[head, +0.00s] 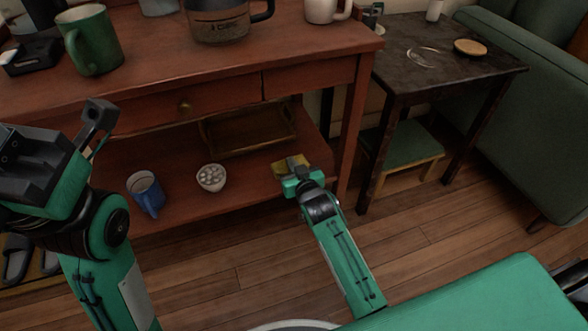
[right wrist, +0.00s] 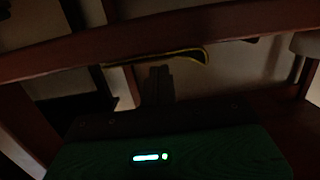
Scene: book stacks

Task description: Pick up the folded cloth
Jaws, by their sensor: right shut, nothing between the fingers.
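A small yellow and grey folded cloth (head: 284,166) lies at the right end of the cabinet's lower shelf in the head view. My right gripper (head: 293,168) is at the cloth, its green body partly covering it. In the dark right wrist view, my fingers (right wrist: 160,82) are together and empty. A yellow-edged dark shape (right wrist: 165,56), seemingly the cloth, shows just beyond their tips; I cannot tell if they touch it. My left gripper (head: 97,118) is at the left, above the shelf front, away from the cloth; its jaw opening is unclear.
On the lower shelf (head: 195,192) stand a blue mug (head: 146,193), a white bowl (head: 211,177) and a wooden tray (head: 245,131). The cabinet top overhangs them, and a front leg (head: 354,125) stands right of my right gripper. A dark side table (head: 440,65) is further right.

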